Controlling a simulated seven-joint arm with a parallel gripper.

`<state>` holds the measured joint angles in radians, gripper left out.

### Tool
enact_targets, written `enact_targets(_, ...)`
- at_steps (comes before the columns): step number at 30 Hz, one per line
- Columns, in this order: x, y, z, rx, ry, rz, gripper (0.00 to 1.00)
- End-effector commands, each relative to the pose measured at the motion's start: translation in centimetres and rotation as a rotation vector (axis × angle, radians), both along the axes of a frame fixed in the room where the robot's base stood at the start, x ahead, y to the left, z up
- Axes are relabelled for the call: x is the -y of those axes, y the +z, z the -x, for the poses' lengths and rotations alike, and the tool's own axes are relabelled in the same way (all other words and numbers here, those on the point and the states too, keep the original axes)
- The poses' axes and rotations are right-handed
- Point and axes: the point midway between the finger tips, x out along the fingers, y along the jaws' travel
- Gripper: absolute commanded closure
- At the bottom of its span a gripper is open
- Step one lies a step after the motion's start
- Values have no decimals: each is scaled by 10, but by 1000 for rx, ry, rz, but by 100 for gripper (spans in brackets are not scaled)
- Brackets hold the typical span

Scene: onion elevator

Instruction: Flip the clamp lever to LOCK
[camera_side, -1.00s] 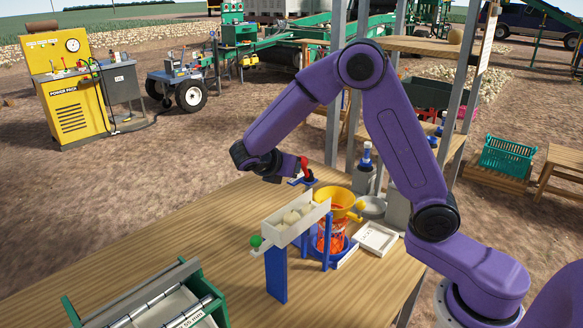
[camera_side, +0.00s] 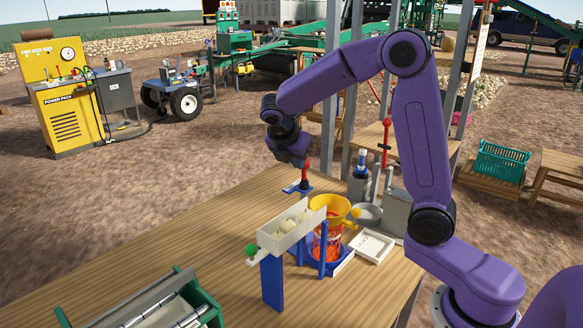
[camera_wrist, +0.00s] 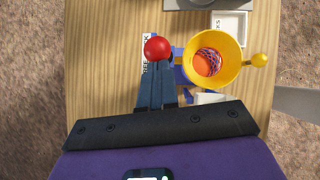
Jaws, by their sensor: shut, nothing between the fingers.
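The clamp lever (camera_side: 305,173) has a red knob and stands about upright on a small blue base (camera_side: 297,187) at the table's far edge. In the wrist view its round red knob (camera_wrist: 157,48) lies just beyond my fingertips. A white label (camera_wrist: 146,72) beside it is partly covered; I read only parts of FREE and LOCK. My gripper (camera_side: 301,163) is just above and left of the lever, pointing down. Its dark fingers (camera_wrist: 156,80) are together and empty. I cannot tell whether they touch the lever.
A yellow funnel (camera_side: 332,206) over an orange net stands close to the right. In front is a white trough (camera_side: 291,232) with onions on blue supports.

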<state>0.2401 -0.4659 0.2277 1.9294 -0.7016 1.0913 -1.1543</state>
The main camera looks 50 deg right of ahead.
Motion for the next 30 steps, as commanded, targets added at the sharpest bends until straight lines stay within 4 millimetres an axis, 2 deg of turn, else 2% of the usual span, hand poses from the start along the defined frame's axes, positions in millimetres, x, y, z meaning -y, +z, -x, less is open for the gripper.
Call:
enact_targets(6,24,6,0,3,-9,-194,100)
enact_targets(14,43,8,0,1,-4,-372,100)
enact_targets(30,55,7,0,-2,1,-371,100)
